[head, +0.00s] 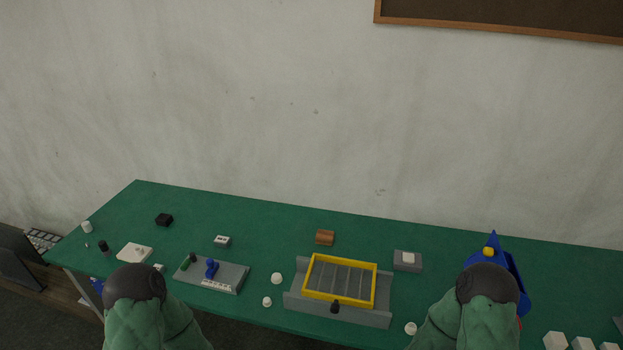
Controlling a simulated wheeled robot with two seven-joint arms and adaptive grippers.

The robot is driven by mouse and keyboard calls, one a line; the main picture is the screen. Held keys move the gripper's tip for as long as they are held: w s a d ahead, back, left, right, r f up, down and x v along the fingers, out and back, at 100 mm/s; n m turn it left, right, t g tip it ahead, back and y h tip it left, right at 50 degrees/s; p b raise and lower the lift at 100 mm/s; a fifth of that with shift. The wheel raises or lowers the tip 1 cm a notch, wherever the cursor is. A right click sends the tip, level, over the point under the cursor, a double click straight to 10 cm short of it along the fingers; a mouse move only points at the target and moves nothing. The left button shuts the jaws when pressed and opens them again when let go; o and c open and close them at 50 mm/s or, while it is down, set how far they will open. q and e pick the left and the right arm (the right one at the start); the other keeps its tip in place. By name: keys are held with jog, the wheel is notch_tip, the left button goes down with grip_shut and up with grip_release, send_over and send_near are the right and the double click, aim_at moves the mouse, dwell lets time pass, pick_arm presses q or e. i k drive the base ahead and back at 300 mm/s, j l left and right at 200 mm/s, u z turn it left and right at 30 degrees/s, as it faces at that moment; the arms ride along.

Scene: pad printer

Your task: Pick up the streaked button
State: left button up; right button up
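Several small white pieces that may be buttons lie on the green table (270,220). One white piece (277,278) and a smaller one (267,301) lie left of the yellow-framed tray (340,257). Another white piece (411,328) is at the front edge beside my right arm. A white piece (408,258) sits on a grey block (402,267). They are too small to tell which one is streaked. My two green arms with dark rounded ends show at the bottom left and bottom right, but neither gripper's fingers can be seen.
A grey plate with blue and green parts (225,279) lies at left centre. A black block (164,220), a white block (222,241) and a brown block (325,237) stand behind. A blue bin (513,270) is partly hidden by my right arm. White cubes (555,341) are bottom right. The table's back strip is mostly clear.

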aim_at(411, 328)
jog(key=z, duration=1.35)
